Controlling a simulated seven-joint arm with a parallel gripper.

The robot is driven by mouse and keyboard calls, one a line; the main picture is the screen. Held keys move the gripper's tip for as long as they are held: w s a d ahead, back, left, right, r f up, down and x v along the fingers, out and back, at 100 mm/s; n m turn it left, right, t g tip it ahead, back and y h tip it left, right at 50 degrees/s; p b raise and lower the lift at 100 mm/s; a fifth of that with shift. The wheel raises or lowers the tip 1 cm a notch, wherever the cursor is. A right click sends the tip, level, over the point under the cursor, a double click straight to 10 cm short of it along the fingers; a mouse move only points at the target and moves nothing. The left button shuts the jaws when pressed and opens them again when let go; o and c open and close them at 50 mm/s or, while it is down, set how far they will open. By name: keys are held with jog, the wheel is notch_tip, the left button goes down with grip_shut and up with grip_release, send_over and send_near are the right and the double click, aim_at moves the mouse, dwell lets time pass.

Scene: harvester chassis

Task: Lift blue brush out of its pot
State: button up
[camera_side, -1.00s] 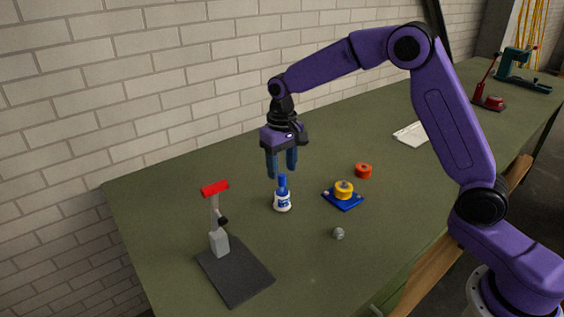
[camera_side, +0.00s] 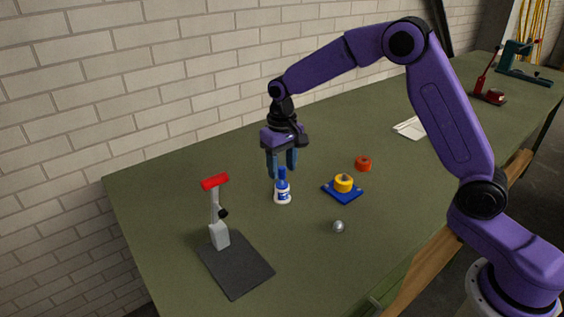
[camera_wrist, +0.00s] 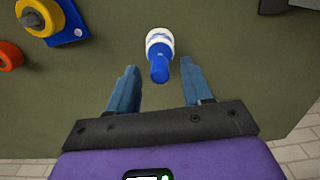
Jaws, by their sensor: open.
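The blue brush (camera_side: 282,176) stands upright in its small white pot (camera_side: 283,197) with a blue label, on the green table. In the wrist view the brush's blue handle (camera_wrist: 160,70) points toward my gripper, with the white pot (camera_wrist: 159,37) behind it. My gripper (camera_side: 282,174) is open, fingers pointing down. In the side view its fingertips are at about the height of the brush handle. In the wrist view the handle lies between and just beyond the two fingertips (camera_wrist: 160,70); I see no contact.
A blue plate (camera_side: 342,192) with a yellow round part (camera_side: 343,183) lies right of the pot. A red-orange ring (camera_side: 363,164) and a grey ball (camera_side: 338,227) are nearby. A red-topped stand (camera_side: 219,232) on a dark base (camera_side: 236,266) is front left. Table behind the pot is clear.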

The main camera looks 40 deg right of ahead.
jog(key=shift+f, duration=1.3)
jog(key=shift+r, duration=0.1)
dwell(0.7)
grip_shut()
jog(key=shift+r, duration=3.5)
